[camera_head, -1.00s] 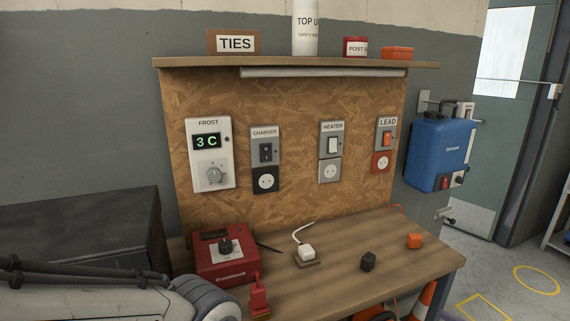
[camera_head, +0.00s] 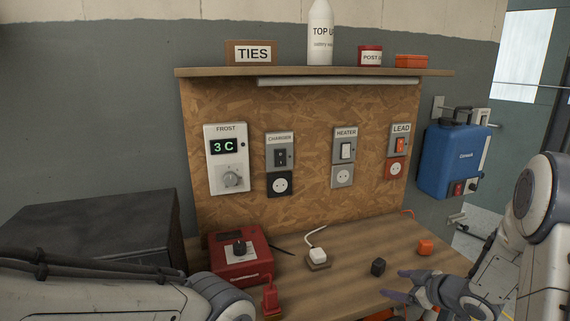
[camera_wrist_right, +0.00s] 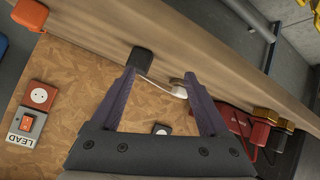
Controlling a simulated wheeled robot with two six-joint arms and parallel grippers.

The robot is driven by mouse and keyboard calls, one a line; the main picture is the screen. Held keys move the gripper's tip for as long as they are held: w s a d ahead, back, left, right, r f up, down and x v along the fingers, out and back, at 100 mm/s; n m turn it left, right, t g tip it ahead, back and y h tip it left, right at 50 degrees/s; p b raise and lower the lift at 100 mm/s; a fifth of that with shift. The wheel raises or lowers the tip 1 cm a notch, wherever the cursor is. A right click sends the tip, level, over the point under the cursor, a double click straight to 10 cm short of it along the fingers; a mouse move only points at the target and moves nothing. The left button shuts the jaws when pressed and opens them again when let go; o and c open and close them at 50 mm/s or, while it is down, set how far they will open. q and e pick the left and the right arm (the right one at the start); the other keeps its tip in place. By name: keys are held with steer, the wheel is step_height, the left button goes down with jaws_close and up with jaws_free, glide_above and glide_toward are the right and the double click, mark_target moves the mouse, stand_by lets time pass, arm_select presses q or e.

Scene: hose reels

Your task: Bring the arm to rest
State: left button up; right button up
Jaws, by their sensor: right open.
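My right arm (camera_head: 545,230) reaches in from the right edge of the head view. Its gripper (camera_head: 393,284) is open and empty over the front right of the workbench (camera_head: 345,285), beside the black plug (camera_head: 378,267). In the right wrist view the open purple fingers of this gripper (camera_wrist_right: 160,75) spread apart, with the black plug (camera_wrist_right: 142,58) beyond them. I cannot tell the exact gap between finger and plug. A grey-white arm link of mine (camera_head: 110,290) shows at the lower left, but the left gripper is not in view.
An orange plug (camera_head: 425,247), a white plug (camera_head: 318,256) and a red box (camera_head: 238,258) sit on the bench. Sockets and switches line the chipboard panel (camera_head: 310,210) under a shelf (camera_head: 330,73). A blue unit (camera_head: 450,160) hangs at right; a dark cabinet (camera_head: 95,220) stands left.

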steer(key=s+a+r+g+h+p, duration=0.1)
steer(key=s+a+r, duration=0.15)
steer(key=a, duration=0.25)
steer(key=s+a+r+m+g+h, duration=0.1)
steer(key=s+a+r, duration=0.1)
steer(key=a+r, duration=0.15)
steer(key=s+a+r+g+h+p, duration=0.1)
steer(key=s+a+r+h, duration=0.1)
steer(key=a, duration=0.3)
steer(key=s+a+r+g+p, duration=0.1)
steer(key=s+a+g, duration=0.2)
steer(key=s, duration=0.9)
steer(key=s+a+r+g+y, duration=0.1)
steer(key=s+a+g, duration=0.3)
steer(key=s, duration=0.9)
steer(key=a+r, duration=0.1)
steer(key=a, duration=0.2)
steer(key=shift+a+p, duration=0.15)
steer(key=shift+p, duration=0.2)
steer(key=shift+s, duration=0.1)
